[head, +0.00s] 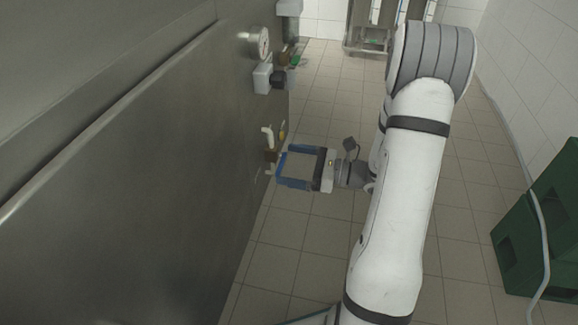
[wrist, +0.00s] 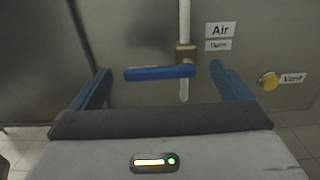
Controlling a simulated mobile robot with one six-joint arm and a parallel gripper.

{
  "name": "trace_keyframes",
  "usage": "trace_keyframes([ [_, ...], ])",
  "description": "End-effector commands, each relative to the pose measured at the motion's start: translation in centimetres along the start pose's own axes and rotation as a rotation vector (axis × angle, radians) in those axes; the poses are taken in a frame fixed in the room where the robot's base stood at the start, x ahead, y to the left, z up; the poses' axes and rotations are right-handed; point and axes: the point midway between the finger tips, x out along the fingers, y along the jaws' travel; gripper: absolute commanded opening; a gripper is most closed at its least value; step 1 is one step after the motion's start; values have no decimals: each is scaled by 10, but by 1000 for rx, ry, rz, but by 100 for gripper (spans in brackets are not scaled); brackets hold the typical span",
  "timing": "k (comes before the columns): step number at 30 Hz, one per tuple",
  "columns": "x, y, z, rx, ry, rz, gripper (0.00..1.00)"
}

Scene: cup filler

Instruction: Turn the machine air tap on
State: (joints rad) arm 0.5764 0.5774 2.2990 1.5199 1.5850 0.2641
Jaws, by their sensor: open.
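My gripper (head: 283,168) is open in front of the machine panel. In the wrist view its two blue fingers appear on either side of the lever. I cannot tell whether either finger touches it. In the head view the lever is hard to make out beside my fingers.
A yellow vent knob (wrist: 268,81) with a "Vent" label (wrist: 292,78) is right of the right finger. The steel machine panel (head: 130,200) fills the left. A pressure gauge (head: 260,43) sticks out above. Green crates (head: 535,245) stand at right; tiled floor lies between.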

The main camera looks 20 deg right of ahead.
Motion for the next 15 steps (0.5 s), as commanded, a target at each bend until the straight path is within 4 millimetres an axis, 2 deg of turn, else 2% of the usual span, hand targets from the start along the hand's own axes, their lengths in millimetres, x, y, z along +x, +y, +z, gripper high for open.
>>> trace_keyframes([
  [3, 8, 1, -1, 0, 0, 2, 99],
  [11, 10, 1, 0, 1, 0, 2, 99],
  [15, 10, 1, 0, 1, 0, 2, 89],
])
